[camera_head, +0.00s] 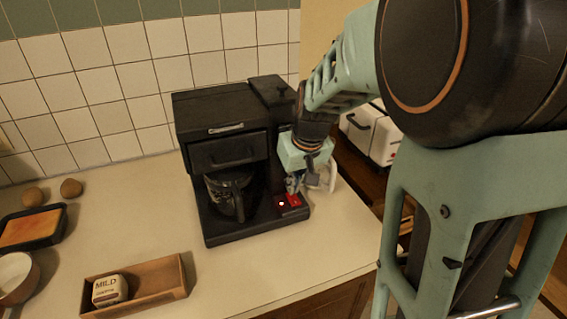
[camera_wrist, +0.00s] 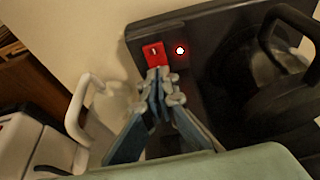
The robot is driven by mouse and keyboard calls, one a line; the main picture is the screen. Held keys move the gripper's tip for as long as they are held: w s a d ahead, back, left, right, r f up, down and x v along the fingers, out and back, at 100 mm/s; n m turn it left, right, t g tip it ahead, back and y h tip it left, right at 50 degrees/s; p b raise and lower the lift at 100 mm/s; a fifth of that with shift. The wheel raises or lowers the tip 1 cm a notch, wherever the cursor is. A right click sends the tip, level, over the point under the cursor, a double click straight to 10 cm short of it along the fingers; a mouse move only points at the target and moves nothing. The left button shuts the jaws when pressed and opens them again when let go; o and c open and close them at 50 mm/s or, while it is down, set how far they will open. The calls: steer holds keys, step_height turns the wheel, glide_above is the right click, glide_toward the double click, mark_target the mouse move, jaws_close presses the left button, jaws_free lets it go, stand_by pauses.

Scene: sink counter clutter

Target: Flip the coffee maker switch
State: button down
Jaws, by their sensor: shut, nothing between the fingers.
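The black coffee maker (camera_head: 222,140) stands on the counter against the tiled wall, with its dark carafe (camera_head: 228,195) inside. Its red switch (camera_head: 293,200) is at the front right of the base, beside a lit indicator (camera_head: 281,204). In the wrist view the red switch (camera_wrist: 154,55) lies just beyond my fingertips, with the glowing light (camera_wrist: 180,50) to its right. My gripper (camera_head: 292,186) is shut and empty, pointing down at the switch. In the wrist view the fingertips (camera_wrist: 158,76) meet at the switch's near edge; I cannot tell whether they touch it.
A wooden box (camera_head: 150,284) with a small labelled package (camera_head: 109,290) lies at the front left. A dark tray (camera_head: 32,228), a bowl (camera_head: 15,278) and two brown round things (camera_head: 71,188) are farther left. A white appliance (camera_head: 372,132) stands behind my arm.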

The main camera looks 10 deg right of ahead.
steer(key=shift+w+f, duration=0.1)
steer(key=shift+f, duration=0.4)
steer(key=shift+w+f+b, duration=0.15)
steer(key=shift+f+b, duration=0.35)
steer(key=shift+b, duration=0.1)
steer(key=shift+r, duration=0.15)
steer(key=shift+s+d, duration=0.15)
steer(key=shift+s, duration=0.7)
